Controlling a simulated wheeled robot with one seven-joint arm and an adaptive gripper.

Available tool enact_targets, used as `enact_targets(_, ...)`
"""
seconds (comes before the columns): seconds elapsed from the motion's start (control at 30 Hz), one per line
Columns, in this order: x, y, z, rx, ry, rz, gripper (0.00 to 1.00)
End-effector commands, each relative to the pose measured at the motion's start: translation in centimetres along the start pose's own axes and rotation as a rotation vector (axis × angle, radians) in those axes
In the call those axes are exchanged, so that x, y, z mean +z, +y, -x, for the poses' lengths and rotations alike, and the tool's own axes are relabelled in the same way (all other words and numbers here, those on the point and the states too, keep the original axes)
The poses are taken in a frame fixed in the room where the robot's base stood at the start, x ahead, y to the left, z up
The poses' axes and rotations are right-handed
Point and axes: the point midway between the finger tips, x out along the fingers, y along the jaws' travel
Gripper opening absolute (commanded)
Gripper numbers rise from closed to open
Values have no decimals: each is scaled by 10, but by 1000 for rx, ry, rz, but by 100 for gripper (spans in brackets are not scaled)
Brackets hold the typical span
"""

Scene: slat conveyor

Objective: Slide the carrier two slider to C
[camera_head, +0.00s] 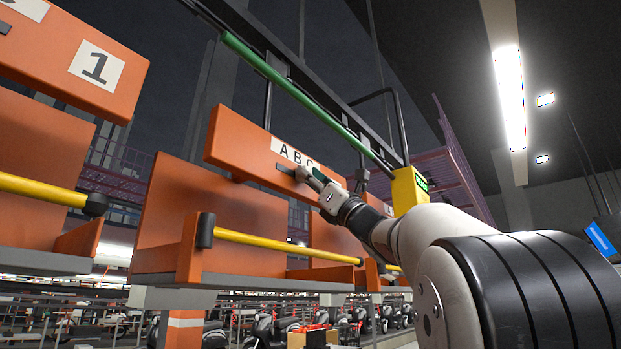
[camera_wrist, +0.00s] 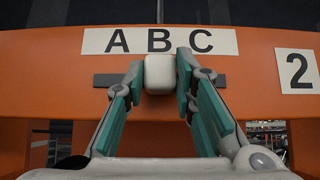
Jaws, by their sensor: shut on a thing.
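The carrier two slider shows in the wrist view as a pale block-shaped knob (camera_wrist: 160,74) on a dark horizontal slot (camera_wrist: 108,80). It sits below the letter B on the white ABC label (camera_wrist: 118,41). My gripper (camera_wrist: 160,80) has its teal-padded fingers on both sides of the knob and is shut on it. The orange carrier panel (camera_wrist: 40,75) bears a "2" plate (camera_wrist: 298,70) at the right. In the head view my gripper (camera_head: 303,175) reaches the orange panel (camera_head: 232,140) just under its ABC label (camera_head: 296,154); the knob is too hidden there to tell.
An orange carrier marked "1" (camera_head: 97,66) hangs at the left. Yellow bars with black ends (camera_head: 280,244) stand out from the carriers below my arm. A green rail (camera_head: 300,95) runs overhead to a yellow box (camera_head: 408,188).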

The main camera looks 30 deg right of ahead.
Motion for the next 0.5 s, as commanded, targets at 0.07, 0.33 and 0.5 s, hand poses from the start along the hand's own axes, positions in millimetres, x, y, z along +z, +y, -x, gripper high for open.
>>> enact_targets(0.07,-2,-4,0,0,-2,3,0)
enact_targets(0.33,-4,-26,0,0,-5,6,0)
enact_targets(0.5,-1,-45,0,-1,-3,4,0)
